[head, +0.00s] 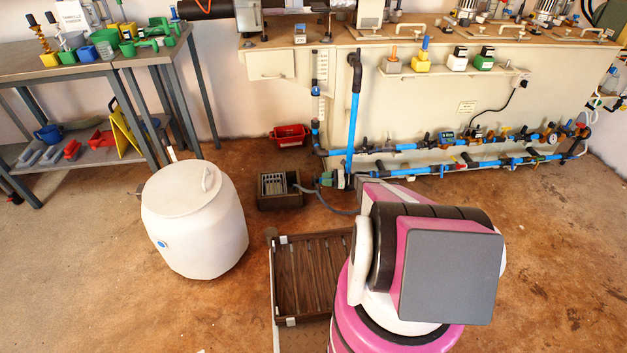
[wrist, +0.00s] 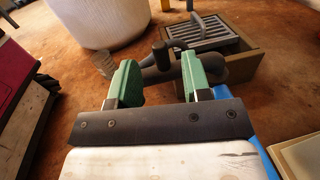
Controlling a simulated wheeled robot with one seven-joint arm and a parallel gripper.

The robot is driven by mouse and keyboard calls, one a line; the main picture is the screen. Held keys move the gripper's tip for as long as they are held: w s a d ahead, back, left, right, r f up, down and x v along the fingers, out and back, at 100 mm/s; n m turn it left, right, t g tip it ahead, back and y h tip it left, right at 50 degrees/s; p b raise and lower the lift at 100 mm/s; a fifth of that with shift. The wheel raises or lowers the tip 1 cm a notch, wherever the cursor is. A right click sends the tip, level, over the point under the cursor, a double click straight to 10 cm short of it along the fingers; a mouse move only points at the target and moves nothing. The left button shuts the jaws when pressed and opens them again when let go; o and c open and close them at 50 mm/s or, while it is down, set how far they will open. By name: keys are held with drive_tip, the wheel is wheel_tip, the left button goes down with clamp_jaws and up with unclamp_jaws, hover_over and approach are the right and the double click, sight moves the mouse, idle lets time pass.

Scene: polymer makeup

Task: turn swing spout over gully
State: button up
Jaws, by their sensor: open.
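The gully (head: 279,188) is a brown box with a grey slatted grate, on the floor left of the upright blue pipe in the head view. In the wrist view the gully (wrist: 245,62) is beyond the right finger. The swing spout (wrist: 161,72) appears to be the dark grey pipe with a black knob between my fingers. Its left part passes behind the left finger, beside a translucent patch. My gripper (wrist: 160,85) is open, its green fingers on either side of the spout with gaps.
A large white drum (head: 195,225) stands left of the gully. A slatted brown pallet (head: 312,275) lies in front. The blue pipework (head: 352,125) is close to my gripper. Floor is open at far right.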

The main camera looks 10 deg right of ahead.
sight(317, 184)
drive_tip(key=w+a, duration=0.1)
drive_tip(key=a, duration=0.5)
drive_tip(key=shift+a, duration=0.2)
clamp_jaws()
